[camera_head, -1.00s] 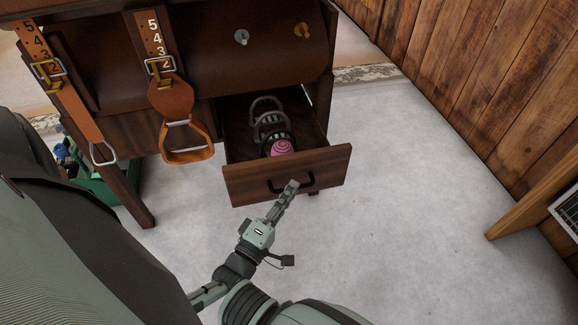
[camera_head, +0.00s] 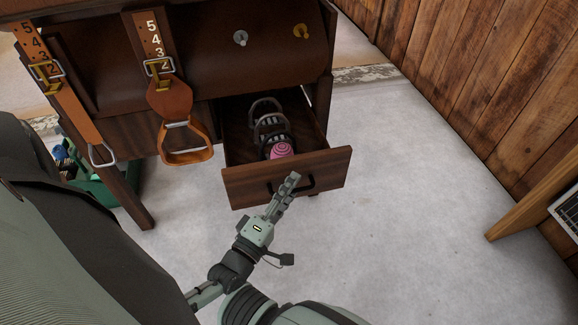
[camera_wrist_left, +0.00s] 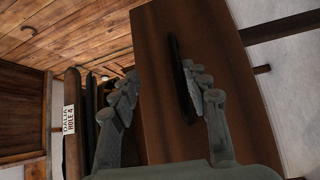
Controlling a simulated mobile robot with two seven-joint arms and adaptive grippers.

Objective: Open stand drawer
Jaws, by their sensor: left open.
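The stand drawer (camera_head: 245,184) is pulled out of the dark brown wooden stand (camera_head: 215,85), and its inside shows. In it lie a pink round item (camera_head: 281,150) and dark looped items (camera_head: 267,115). A black bar handle (camera_head: 312,184) is on its front. My left gripper (camera_head: 291,182) is in front of the drawer by the handle. In the left wrist view, its open fingers (camera_wrist_left: 165,90) are apart, with the drawer front (camera_wrist_left: 160,50) beyond and the handle (camera_wrist_left: 183,75) close to the right finger. I cannot tell whether they touch. My right gripper is out of view.
Stirrups hang on numbered straps, one brown stirrup (camera_head: 186,142) left of the drawer. A green container (camera_head: 103,192) stands on the floor under the stand. A wooden board (camera_head: 530,200) is at the right. The pale floor (camera_head: 400,200) between is clear.

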